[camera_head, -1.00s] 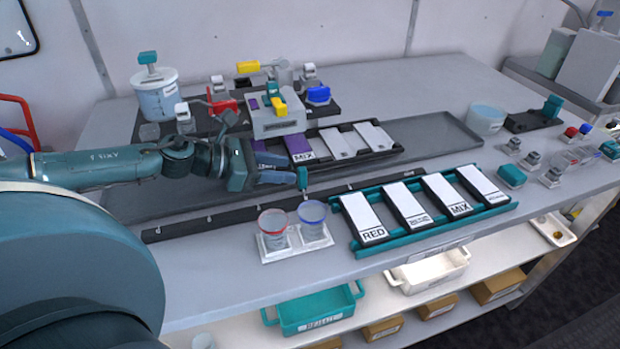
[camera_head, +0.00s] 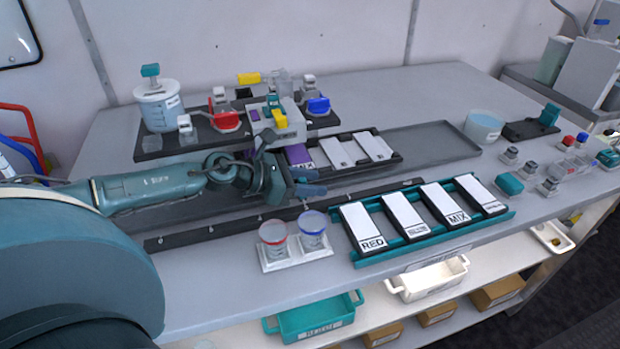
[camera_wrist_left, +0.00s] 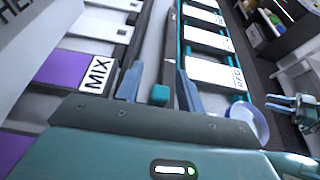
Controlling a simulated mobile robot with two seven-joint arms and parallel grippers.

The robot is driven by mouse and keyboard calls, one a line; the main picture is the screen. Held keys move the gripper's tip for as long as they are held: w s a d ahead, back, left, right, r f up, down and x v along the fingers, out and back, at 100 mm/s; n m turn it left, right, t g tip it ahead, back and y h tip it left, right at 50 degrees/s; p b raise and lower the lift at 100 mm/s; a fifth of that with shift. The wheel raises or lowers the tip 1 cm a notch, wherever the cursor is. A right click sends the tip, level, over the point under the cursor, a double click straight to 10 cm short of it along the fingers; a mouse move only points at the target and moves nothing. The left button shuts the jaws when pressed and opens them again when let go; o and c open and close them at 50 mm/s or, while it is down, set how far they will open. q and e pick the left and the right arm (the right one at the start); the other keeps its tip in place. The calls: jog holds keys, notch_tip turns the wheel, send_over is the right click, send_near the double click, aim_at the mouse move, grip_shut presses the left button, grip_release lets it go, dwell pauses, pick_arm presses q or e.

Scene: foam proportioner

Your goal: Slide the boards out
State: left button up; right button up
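A teal rack (camera_head: 358,255) at the front holds several white boards, among them the RED board (camera_head: 361,222) and the MIX board (camera_head: 444,202). A black rack (camera_head: 393,161) behind it holds white boards (camera_head: 338,152) and a purple board marked MIX (camera_head: 298,154), partly hidden by my arm. The purple board also shows in the left wrist view (camera_wrist_left: 62,69). My left gripper (camera_head: 308,182) is open above the bench, between the racks. In the left wrist view a small teal block (camera_wrist_left: 159,95) shows between its fingers, apparently not gripped. What seems to be my right gripper (camera_wrist_left: 296,106) shows small at the right.
Two cups with red (camera_head: 273,233) and blue (camera_head: 312,224) rims stand at the front. A dark strip (camera_head: 205,232) runs along the bench. A grey tray (camera_head: 440,143) extends right of the black rack, empty there. Valves and a bucket (camera_head: 157,107) stand behind my arm.

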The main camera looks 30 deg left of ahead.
pick_arm(q)
grip_shut()
dwell(0.4)
